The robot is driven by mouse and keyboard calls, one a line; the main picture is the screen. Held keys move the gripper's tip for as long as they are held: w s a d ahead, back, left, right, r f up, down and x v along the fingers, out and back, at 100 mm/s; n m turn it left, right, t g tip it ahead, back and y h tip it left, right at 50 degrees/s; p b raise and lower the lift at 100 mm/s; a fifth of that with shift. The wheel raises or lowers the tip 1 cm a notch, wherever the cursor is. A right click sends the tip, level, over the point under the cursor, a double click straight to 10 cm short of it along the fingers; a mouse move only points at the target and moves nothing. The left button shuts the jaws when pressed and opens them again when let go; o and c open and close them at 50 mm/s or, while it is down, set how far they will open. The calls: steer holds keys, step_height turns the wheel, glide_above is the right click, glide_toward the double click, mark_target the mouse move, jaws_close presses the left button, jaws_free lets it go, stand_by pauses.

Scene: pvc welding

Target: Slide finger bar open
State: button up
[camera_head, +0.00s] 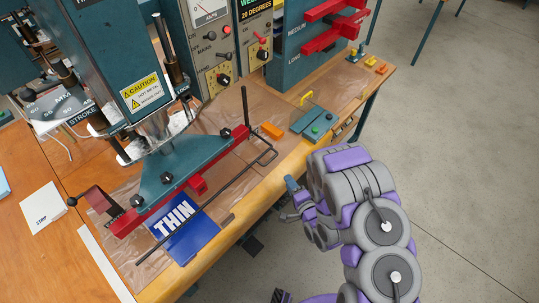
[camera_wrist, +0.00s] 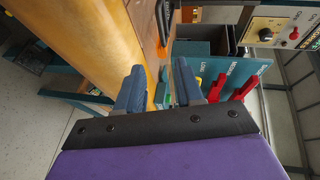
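The finger bar (camera_head: 205,205) is a thin dark rod frame along the front of the welding machine. It runs diagonally over the bench, with a bent loop at its right end. Behind it is a red bar (camera_head: 199,186) under the teal press head (camera_head: 182,161). My gripper (camera_head: 290,198) is off the bench's front edge, to the right of the finger bar and apart from it. In the wrist view my gripper (camera_wrist: 160,80) has its two blue fingers apart with nothing held between them. The finger bar cannot be made out in the wrist view.
A blue THIN sheet (camera_head: 186,237) lies under the rod. A white STRIP card (camera_head: 43,208) lies at left. Red levers (camera_head: 335,22) stick out behind. Open floor (camera_head: 455,150) lies at right.

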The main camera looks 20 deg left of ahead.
steer(key=b+x, duration=0.1)
steer(key=x, duration=0.7)
steer(key=b+x, duration=0.2)
steer(key=x, duration=0.7)
steer(key=shift+s+a+r, duration=0.1)
steer(key=shift+s+a, duration=0.05)
steer(key=shift+a, duration=0.25)
steer(key=shift+s, duration=0.1)
steer(key=c, duration=0.6)
steer(key=shift+d, duration=0.1)
jaws_close()
